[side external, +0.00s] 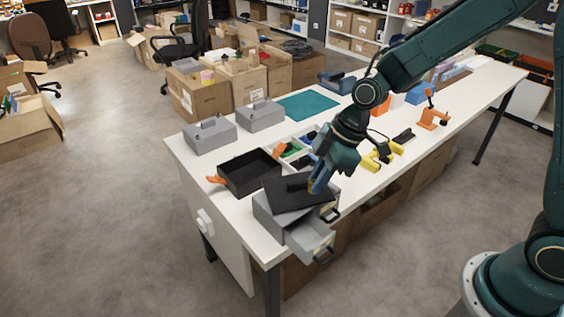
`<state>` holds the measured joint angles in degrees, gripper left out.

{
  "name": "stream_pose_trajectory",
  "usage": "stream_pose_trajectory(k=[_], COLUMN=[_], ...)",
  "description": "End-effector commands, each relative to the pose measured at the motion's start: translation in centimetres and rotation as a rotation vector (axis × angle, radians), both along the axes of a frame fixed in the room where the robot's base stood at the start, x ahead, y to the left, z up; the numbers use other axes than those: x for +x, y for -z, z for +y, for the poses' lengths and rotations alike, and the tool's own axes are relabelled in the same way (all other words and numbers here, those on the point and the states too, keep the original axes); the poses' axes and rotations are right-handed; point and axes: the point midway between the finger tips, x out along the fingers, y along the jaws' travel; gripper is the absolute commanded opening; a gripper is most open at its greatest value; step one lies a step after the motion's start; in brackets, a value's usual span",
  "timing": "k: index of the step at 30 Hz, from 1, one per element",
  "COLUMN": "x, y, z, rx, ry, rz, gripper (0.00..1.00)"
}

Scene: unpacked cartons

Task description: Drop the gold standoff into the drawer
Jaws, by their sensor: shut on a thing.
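A small grey drawer cabinet (267,214) with a black top stands at the front left corner of the white table. Its lower drawer (308,237) is pulled out toward the front right and has a dark handle. My gripper (318,188) points down over the right part of the black top, behind and above the open drawer. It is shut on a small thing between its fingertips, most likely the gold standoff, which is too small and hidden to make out. No gold standoff shows elsewhere on the table.
An open black box (249,173) stands behind the cabinet, with an orange clamp (216,180) beside it. Two grey lidded boxes (209,135) (260,115) stand farther back. Yellow blocks (377,160) and an orange fixture (433,116) lie to the right. A teal mat (308,105) is bare.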

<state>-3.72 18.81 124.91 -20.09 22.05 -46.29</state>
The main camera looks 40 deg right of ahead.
Motion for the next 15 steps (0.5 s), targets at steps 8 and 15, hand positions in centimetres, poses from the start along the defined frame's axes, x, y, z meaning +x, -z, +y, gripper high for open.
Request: stream_pose_trajectory(k=[8, 15], x=[-0.1, -0.1], y=[2.5, 4.3], z=[0.0, 0.0], rx=[0.000, -0.001], ry=[-0.001, -0.001], rz=[0.003, 0.003], gripper=[0.00, 0.00])
